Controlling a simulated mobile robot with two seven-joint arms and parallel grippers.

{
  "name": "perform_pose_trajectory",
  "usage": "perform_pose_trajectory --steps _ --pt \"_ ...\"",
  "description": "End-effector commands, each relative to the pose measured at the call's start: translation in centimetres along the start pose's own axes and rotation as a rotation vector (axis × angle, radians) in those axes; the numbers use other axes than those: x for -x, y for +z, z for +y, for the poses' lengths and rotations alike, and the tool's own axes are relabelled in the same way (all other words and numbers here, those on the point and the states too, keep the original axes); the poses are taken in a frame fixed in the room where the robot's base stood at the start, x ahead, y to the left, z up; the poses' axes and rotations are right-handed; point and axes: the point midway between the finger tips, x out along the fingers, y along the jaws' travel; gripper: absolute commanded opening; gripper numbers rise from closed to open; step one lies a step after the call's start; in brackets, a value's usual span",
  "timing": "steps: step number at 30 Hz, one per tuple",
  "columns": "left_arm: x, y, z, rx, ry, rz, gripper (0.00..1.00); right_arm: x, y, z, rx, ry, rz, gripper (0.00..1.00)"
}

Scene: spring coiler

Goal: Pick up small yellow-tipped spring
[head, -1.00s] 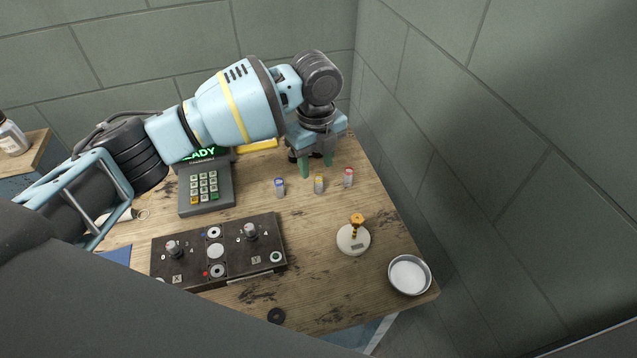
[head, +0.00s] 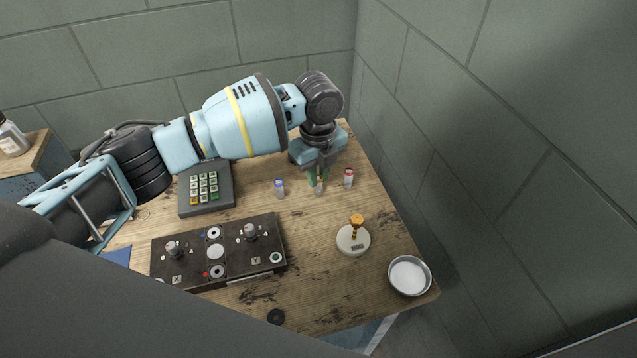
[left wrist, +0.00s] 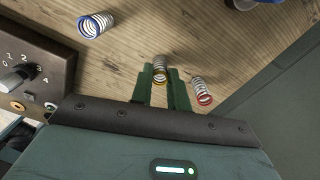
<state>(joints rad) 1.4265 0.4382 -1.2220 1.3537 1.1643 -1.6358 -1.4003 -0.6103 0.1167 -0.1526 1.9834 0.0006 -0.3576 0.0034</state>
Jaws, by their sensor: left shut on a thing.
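The small yellow-tipped spring (head: 319,187) stands on the wooden table between a blue-tipped spring (head: 279,188) and a red-tipped spring (head: 348,178). In the left wrist view the yellow-tipped spring (left wrist: 160,68) sits between the green fingers of my left gripper (left wrist: 163,76). My left gripper (head: 318,181) is shut on this spring, at table height as far as I can tell. The red-tipped spring (left wrist: 202,91) is close beside the right finger in the wrist view, and the blue-tipped spring (left wrist: 96,25) lies farther off to the left. My right gripper is not in view.
A dark control panel with knobs (head: 218,252) and a keypad terminal (head: 205,188) are on the left of the table (head: 310,290). A round white base with an orange knob (head: 353,240) and a round metal dish (head: 409,276) stand at right. A wall borders the right side.

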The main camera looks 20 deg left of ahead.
Motion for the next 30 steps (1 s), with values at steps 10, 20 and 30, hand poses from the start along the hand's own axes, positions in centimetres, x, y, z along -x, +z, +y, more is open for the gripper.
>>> perform_pose_trajectory --steps 10,20,30 --pt "0.8 0.0 -0.1 -0.001 -0.002 0.0 0.0 0.0 0.1 0.1 0.004 0.0 -0.001 0.65" --pt "3.8 -0.8 1.6 -0.004 -0.001 -0.001 0.0 0.1 -0.5 0.1 0.002 0.001 0.008 0.65" --pt "4.6 -4.1 8.1 -0.003 -0.003 -0.002 0.0 0.4 -2.2 0.0 -0.002 0.005 0.04 0.65"
